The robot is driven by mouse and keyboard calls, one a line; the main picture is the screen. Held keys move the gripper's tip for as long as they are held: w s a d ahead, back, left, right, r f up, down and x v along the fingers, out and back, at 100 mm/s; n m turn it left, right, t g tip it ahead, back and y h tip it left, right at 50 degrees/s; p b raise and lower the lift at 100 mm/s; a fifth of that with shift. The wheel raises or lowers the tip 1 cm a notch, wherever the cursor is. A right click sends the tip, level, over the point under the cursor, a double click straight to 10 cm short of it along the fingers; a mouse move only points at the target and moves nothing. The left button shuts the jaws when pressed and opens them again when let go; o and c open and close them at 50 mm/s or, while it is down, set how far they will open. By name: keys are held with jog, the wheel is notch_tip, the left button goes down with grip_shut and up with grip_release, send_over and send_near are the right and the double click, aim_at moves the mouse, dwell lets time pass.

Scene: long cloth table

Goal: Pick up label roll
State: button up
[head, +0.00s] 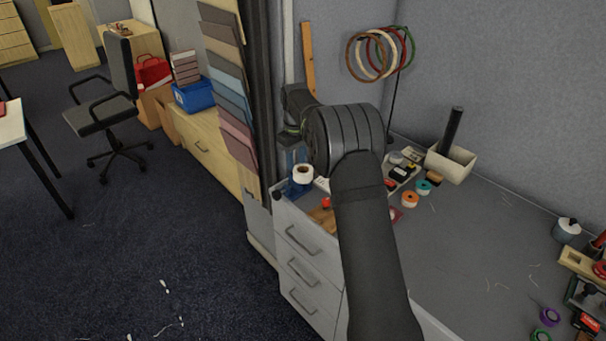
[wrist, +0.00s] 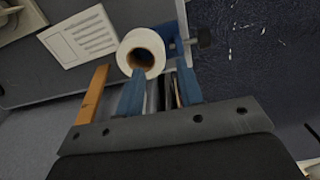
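The label roll (head: 303,173) is white with a brown core. It sits at a blue holder (head: 297,188) on the near left corner of the worktop. In the wrist view the roll (wrist: 155,45) is just beyond my fingertips, its open core facing the camera, with the blue holder (wrist: 176,40) to its right. My gripper (wrist: 160,88) is open, with its blue fingers apart. The left finger's tip overlaps the roll's lower edge in the picture; contact cannot be told. In the head view my gripper (head: 290,160) is just above and left of the roll, partly hidden by my wrist.
Small tape rolls (head: 423,187) and a cream bin (head: 450,163) stand on the worktop, right of my arm. Coloured hoops (head: 378,54) hang on the wall behind. A rack of coloured sheets (head: 229,88) stands to the left. The worktop's middle right is mostly clear.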

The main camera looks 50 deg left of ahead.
aim_at(298, 172)
jog(key=shift+w+d+f, duration=0.1)
jog(key=shift+f, duration=1.4)
jog(key=shift+w+f, duration=0.1)
jog(key=shift+f, duration=1.35)
grip_shut()
